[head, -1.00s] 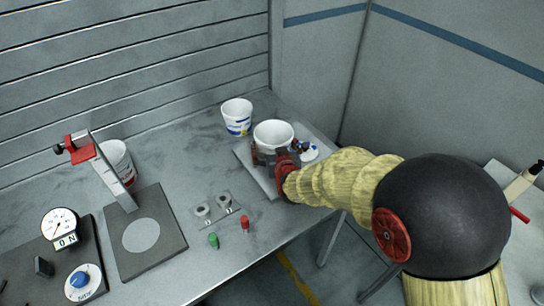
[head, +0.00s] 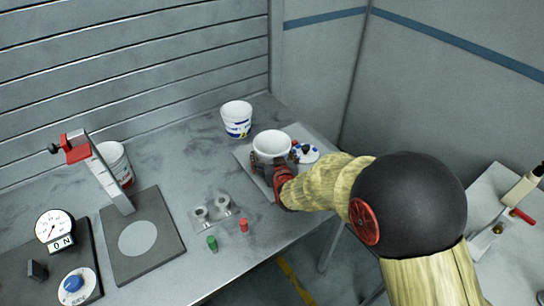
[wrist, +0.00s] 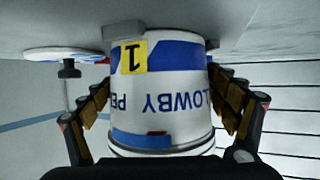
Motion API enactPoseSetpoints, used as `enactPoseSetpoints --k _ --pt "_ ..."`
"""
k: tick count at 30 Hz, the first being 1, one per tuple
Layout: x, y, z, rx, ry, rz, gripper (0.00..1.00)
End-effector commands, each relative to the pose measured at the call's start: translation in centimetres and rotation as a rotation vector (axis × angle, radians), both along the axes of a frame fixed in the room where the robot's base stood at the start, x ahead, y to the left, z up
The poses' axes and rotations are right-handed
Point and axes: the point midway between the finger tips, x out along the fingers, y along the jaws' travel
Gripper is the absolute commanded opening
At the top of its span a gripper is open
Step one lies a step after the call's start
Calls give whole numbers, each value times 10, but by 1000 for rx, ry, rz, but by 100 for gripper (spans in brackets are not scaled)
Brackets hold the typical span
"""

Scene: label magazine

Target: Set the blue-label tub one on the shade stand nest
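The blue-label tub one (wrist: 160,95) is white with blue bands and a yellow "1" tag, upside down in the wrist view. It also shows in the head view (head: 271,144), upright at the stand. My gripper (head: 275,168) has its fingers on both sides of the tub, close against its wall, and appears shut on it. The shade stand (head: 247,160) is a pale grey plate with a round white disc (head: 308,153) bearing coloured spots. Grey blocks (wrist: 122,34) flank the tub's base. Whether the base fully touches the nest is hard to tell.
Another white tub with blue and yellow marks (head: 236,118) stands behind, left of the stand. A red-marked tub (head: 116,163) stands behind the press-like column (head: 108,180). Small green (head: 212,243) and red (head: 244,225) pieces lie near the front edge.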

Motion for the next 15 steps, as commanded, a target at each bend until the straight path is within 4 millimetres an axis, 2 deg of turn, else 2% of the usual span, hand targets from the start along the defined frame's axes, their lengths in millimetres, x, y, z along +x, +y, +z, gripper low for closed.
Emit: enactPoseSetpoints --k 6,15 --pt "0 0 0 0 0 0 100" --pt "0 0 0 0 0 0 100"
